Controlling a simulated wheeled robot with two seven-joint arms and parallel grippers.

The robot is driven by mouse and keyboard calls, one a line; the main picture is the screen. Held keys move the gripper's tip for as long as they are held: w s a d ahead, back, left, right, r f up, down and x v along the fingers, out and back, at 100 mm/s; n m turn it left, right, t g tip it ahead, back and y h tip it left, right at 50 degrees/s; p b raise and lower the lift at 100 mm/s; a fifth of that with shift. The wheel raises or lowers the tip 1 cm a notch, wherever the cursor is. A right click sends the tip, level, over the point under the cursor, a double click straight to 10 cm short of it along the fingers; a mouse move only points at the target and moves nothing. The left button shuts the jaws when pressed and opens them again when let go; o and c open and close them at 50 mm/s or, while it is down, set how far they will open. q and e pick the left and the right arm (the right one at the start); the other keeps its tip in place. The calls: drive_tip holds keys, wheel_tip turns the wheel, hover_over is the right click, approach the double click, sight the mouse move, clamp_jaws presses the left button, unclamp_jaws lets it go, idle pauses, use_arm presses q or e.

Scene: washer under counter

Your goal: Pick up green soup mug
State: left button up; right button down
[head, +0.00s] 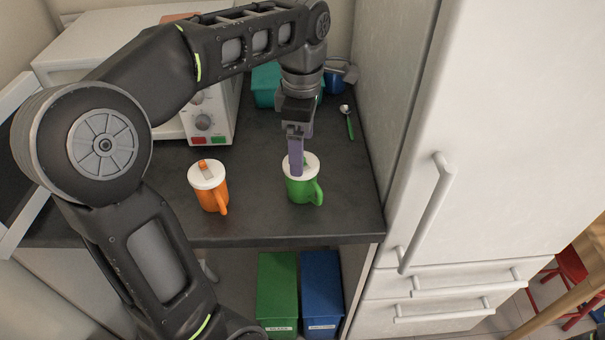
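The green soup mug (303,188) stands upright on the dark counter near its front edge. It has a white lid and a green handle at its lower right. My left gripper (297,168) reaches down from above, with a purple finger in front of the lid and covering part of it. The fingers overlap in this view, so I cannot tell whether they are open or shut, or whether they touch the lid. My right gripper is not in view.
An orange mug (210,192) with a white lid stands to the left of the green one. A white microwave (212,112) is behind it. A green spoon (349,122) lies back right. A tall white fridge (500,130) bounds the counter (255,222) on the right.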

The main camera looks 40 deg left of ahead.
sight(306, 184)
use_arm(q)
drive_tip(key=shift+f, duration=1.35)
drive_tip(key=shift+f, duration=0.15)
wheel_tip(306, 184, down, 5)
drive_tip(key=shift+s+p, duration=0.1)
drive_tip(key=shift+p, duration=0.35)
drive_tip(key=shift+c, duration=0.6)
drive_tip(key=c, duration=1.7)
